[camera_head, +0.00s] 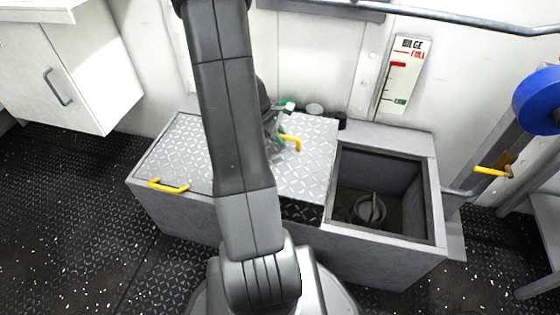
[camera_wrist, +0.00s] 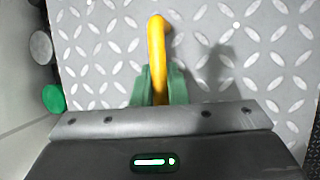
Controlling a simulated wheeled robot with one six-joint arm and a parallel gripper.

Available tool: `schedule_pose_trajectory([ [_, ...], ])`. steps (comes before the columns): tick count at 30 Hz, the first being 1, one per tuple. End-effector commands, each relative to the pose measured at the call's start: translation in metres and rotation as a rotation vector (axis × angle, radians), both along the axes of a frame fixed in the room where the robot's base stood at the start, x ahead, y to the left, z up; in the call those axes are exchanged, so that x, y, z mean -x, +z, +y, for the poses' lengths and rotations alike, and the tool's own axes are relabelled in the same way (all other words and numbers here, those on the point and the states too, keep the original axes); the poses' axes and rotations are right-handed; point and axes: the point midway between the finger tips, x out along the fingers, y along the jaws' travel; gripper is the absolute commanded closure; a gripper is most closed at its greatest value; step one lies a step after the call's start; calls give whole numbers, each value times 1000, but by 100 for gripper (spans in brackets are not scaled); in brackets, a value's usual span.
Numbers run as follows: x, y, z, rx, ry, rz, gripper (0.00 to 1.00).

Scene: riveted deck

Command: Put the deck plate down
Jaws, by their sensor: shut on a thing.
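The deck plate (camera_head: 312,165) is a light grey diamond-tread plate with a yellow handle (camera_head: 292,142). It lies roughly level over the grey box, just left of the open well (camera_head: 430,215). My gripper (camera_wrist: 157,88) has its green fingers shut on the yellow handle in the wrist view, with the plate's tread (camera_wrist: 225,60) filling the view behind. In the head view my arm hides most of the gripper and the plate's left part. I cannot tell whether the plate touches the surface beneath it.
A second tread plate (camera_head: 185,145) with a yellow handle (camera_head: 168,185) covers the box's left part. A round grey fitting (camera_head: 368,210) sits inside the well. A bilge gauge (camera_head: 402,75) hangs on the wall. A blue wheel (camera_head: 540,100) and a yellow lever (camera_head: 490,171) are at right.

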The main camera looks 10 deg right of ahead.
Motion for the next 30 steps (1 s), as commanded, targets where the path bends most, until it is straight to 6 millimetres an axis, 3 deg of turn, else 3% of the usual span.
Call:
schedule_pose_trajectory([
  [12, 0, -58, 1, 0, 2, 2, 100],
  [17, 0, -68, 1, 1, 2, 0, 100],
  [24, 0, -98, 1, 0, 3, 0, 100],
  [30, 0, -98, 1, 1, 2, -1, 100],
])
